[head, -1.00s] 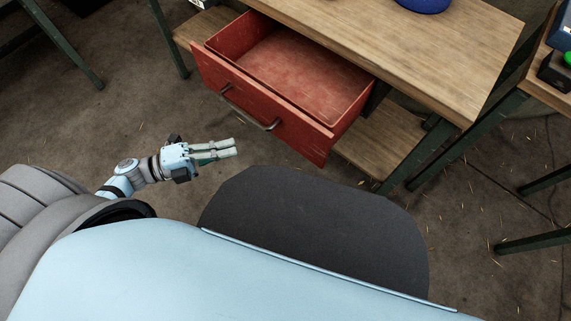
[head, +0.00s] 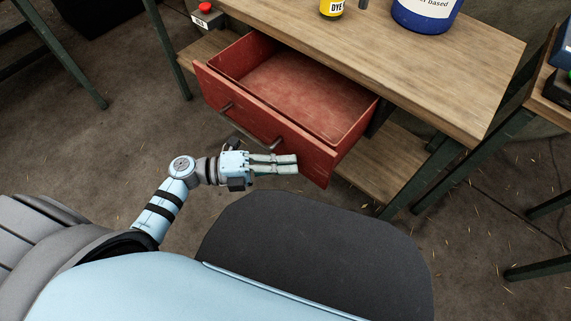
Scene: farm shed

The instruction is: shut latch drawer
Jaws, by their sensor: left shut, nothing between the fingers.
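The red drawer (head: 318,158) is pulled out from under the wooden workbench (head: 440,80). It is open and its inside looks empty. My left gripper (head: 297,164) is shut and empty, in front of the right half of the drawer front. I cannot tell whether it touches the front. No latch can be made out. My right gripper is not in view.
A yellow can (head: 332,8) and a blue-and-white bucket (head: 427,14) stand on the bench top. A box with a red button (head: 206,15) is at the back left. Green table legs (head: 172,55) stand around. The floor left of the drawer is clear.

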